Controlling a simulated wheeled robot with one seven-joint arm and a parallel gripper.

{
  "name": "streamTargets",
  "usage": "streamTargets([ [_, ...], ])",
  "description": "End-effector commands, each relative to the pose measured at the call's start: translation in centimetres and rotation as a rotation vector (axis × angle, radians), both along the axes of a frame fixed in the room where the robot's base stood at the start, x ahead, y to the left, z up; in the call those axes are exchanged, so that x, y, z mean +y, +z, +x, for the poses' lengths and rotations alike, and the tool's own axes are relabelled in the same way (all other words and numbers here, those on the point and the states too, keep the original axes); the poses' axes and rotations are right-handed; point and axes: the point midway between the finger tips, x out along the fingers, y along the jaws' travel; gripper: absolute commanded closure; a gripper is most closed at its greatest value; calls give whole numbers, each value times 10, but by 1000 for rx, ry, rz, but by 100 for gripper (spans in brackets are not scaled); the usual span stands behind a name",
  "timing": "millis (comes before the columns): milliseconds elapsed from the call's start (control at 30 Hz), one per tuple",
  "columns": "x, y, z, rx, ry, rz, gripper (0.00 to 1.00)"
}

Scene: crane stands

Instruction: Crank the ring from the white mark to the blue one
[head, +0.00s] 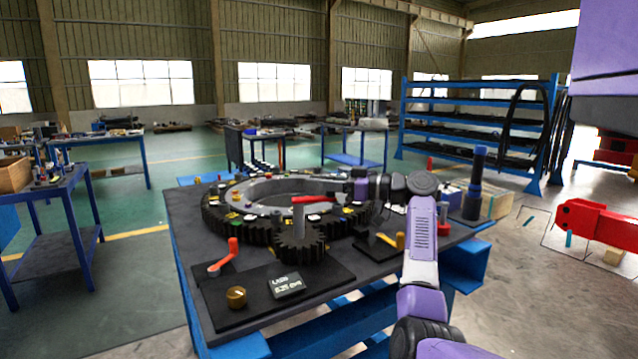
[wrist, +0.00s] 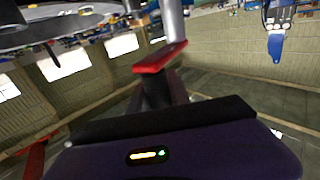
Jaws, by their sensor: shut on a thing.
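A large dark toothed ring (head: 220,221) lies flat on the crane-stand table, with coloured marks around its top. A white mark (head: 314,217) shows near the small gear; I cannot make out the blue one. The small gear (head: 300,247) meshes with the ring's near side. A grey shaft rises from it to a red crank arm (head: 312,200), which also shows in the wrist view (wrist: 160,58). My gripper (head: 341,188) comes in from the right and is shut on the crank handle at the arm's right end. The fingers partly hide the handle.
On the table are a red lever (head: 222,258), a brass knob (head: 236,297), a small display (head: 287,284) and a yellow lever (head: 391,240). A dark post with a blue top (head: 475,185) stands at the right. Blue shelving (head: 470,120) is behind.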

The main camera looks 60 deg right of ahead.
Motion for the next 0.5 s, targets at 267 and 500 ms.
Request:
streamTargets([
  [267,6,-2,5,6,15,-1,100],
  [500,4,-1,3,4,10,0,55],
])
